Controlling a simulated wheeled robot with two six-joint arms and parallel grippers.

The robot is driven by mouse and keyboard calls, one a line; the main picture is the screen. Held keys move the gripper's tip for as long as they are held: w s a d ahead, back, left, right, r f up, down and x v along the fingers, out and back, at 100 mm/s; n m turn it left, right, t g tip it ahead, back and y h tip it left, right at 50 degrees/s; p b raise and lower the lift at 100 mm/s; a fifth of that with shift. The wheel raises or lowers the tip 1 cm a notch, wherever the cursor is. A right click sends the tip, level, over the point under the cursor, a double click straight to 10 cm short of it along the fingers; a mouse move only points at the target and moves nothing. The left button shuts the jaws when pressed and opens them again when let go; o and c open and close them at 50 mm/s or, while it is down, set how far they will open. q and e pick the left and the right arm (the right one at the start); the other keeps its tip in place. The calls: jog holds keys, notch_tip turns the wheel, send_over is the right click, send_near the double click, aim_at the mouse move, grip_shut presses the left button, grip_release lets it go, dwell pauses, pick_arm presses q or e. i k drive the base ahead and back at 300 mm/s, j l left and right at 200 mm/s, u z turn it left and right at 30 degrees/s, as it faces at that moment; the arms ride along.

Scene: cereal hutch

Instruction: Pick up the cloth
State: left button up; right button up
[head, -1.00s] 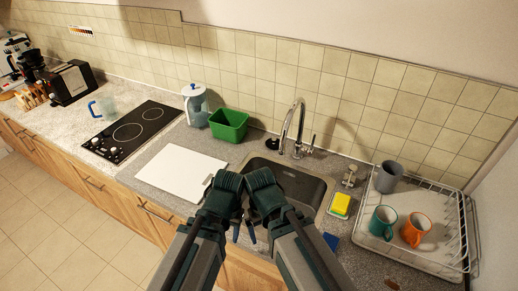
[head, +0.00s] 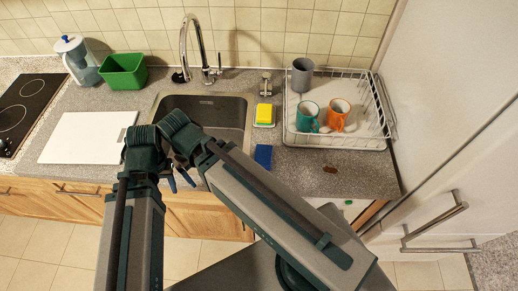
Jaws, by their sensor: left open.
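A small blue folded piece, which looks like the cloth (head: 264,155), lies on the grey counter just right of the sink, below the sponge. My left gripper (head: 180,181) is open, with its dark fingers pointing down in front of the sink's lower left edge. It is left of the cloth and apart from it, with nothing seen between the fingers. My right gripper's fingers cannot be made out; an arm link crosses the picture just below the cloth.
The sink (head: 217,112) and tap (head: 185,45) are behind my arms. A yellow sponge (head: 264,115) lies above the cloth. A dish rack (head: 350,143) holds a grey mug (head: 302,75), teal mug (head: 307,117) and orange mug (head: 338,114). A white board (head: 85,138) lies left.

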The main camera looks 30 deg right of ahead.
aim_at(263, 154)
jog(key=z, duration=1.4)
jog(key=j+z, duration=0.15)
jog(key=j, duration=0.5)
